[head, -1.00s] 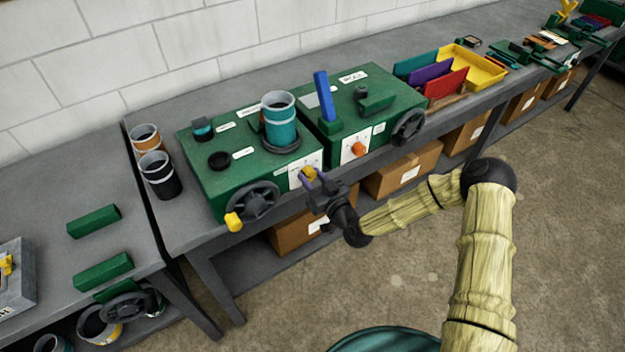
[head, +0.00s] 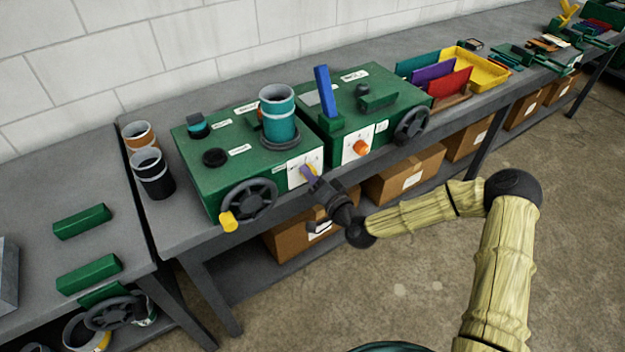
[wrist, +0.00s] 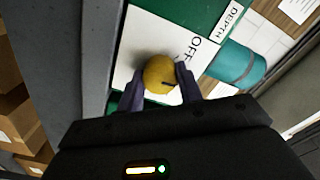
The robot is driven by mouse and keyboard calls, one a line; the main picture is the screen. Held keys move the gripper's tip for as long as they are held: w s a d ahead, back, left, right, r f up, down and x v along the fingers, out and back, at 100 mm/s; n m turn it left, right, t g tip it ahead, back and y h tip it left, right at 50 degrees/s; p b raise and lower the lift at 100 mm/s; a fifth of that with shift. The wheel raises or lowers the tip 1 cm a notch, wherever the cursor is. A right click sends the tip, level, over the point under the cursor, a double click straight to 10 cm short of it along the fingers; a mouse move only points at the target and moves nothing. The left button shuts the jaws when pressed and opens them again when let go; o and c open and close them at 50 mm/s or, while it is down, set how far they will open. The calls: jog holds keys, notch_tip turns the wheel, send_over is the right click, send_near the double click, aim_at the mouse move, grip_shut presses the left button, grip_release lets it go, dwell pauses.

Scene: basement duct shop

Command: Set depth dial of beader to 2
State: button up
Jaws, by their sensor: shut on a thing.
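The green machine (head: 205,178) on the left of the bench has a white dial plate (head: 296,177) on its front. In the wrist view a yellow round dial (wrist: 158,72) sits on this white plate (wrist: 130,55), between the two purple fingers of my gripper (wrist: 160,88). My gripper (head: 309,174) is shut on the dial. A dark pointer mark shows on the dial's lower right in the wrist view. "OFF" is printed beside the dial, and a "DEPTH" label (wrist: 229,20) is farther up. Other scale marks are hidden or too small to read.
A black handwheel (head: 248,201) with a yellow handle is left of the dial. A teal cylinder (head: 279,118) stands on top. The neighbouring green machine has an orange knob (head: 361,147) and blue lever (head: 323,92). Cardboard boxes (head: 405,172) sit below. The floor in front is clear.

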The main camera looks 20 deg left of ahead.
jog(key=shift+w+m, duration=0.1)
jog(key=shift+m, duration=0.5)
jog(key=o, duration=1)
jog(key=shift+d, duration=0.1)
jog(key=p+v, duration=0.3)
jog(key=v, duration=1.4)
jog(key=shift+s, duration=0.25)
